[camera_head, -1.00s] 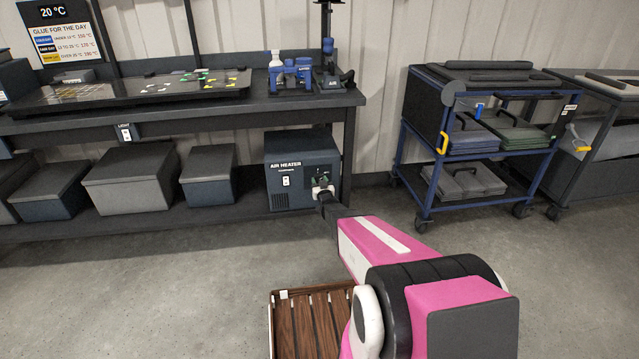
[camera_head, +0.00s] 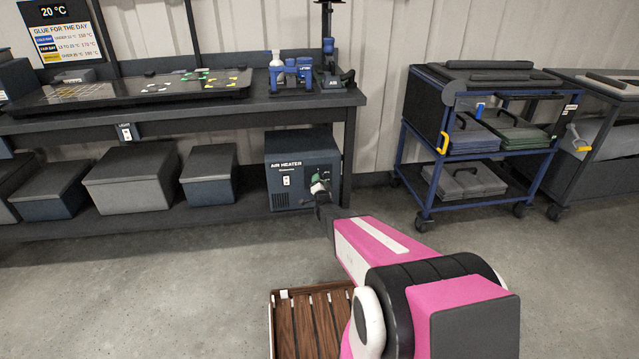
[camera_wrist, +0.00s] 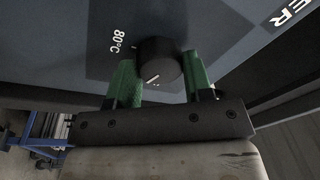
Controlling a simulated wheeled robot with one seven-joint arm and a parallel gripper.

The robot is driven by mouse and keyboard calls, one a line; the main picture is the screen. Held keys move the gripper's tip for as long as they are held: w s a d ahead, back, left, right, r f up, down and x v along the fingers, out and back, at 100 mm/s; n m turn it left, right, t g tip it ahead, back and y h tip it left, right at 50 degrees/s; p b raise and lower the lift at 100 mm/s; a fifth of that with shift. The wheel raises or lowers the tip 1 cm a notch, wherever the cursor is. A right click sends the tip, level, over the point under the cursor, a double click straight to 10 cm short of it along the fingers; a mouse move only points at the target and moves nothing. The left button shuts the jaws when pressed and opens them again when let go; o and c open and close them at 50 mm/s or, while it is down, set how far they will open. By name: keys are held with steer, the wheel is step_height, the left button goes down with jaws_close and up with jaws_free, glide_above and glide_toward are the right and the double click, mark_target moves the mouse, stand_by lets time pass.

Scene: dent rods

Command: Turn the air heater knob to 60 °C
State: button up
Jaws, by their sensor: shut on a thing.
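The air heater (camera_head: 290,165) is a dark blue-grey box on the lower shelf under the bench, with a white switch on its front. Its black round knob (camera_wrist: 158,62) fills the middle of the wrist view and carries a white mark. An "80°C" label shows on the panel to the left of the knob there; no 60 °C label is readable. My gripper (camera_wrist: 158,80) has green fingers, one on each side of the knob, and is shut on it. In the head view my gripper (camera_head: 320,188) is at the heater's right front, and the knob is mostly hidden.
Grey lidded bins (camera_head: 130,180) stand left of the heater on the lower shelf. The bench top (camera_head: 310,100) is above it. A blue cart (camera_head: 480,150) stands to the right. A slatted wooden piece (camera_head: 305,325) is low in front. The floor between is clear.

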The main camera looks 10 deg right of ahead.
steer(key=shift+m, duration=1.1)
steer(key=o, duration=0.9)
steer(key=s, duration=0.3)
steer(key=s+f, duration=0.1)
steer(key=s, duration=0.6)
steer(key=shift+s+a+f, duration=0.15)
steer(key=shift+s+a, duration=0.2)
steer(key=shift+a, duration=0.05)
